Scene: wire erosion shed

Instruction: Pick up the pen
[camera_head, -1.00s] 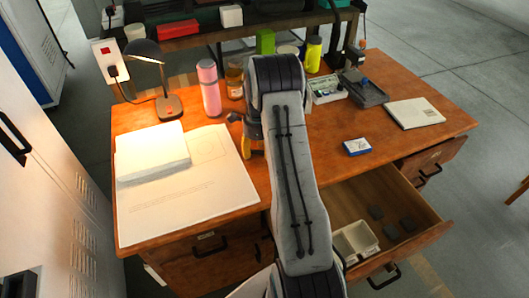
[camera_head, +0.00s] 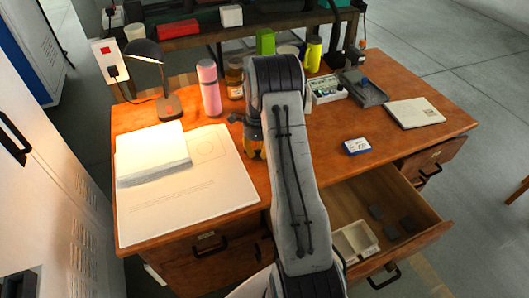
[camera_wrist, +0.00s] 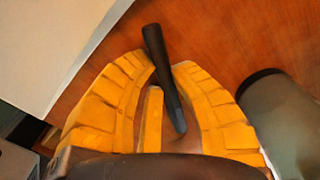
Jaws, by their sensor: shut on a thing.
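In the wrist view a dark, slim pen (camera_wrist: 155,42) sits between the yellow fingers of my gripper (camera_wrist: 163,64). The fingers are shut on it, and it leans with its upper end pointing away past the fingertips. The brown desk top lies behind it; I cannot tell whether the pen touches it. In the head view my gripper (camera_head: 254,149) is low over the desk (camera_head: 330,150), beside the right edge of the large paper sheet. The pen is hidden there by my arm.
A thick white paper stack (camera_head: 150,150), a lamp (camera_head: 168,103) and a pink bottle (camera_head: 209,88) stand left. A grey-green cylinder (camera_wrist: 285,120) is close right of the fingers in the wrist view. A drawer (camera_head: 425,225) stands open at front right.

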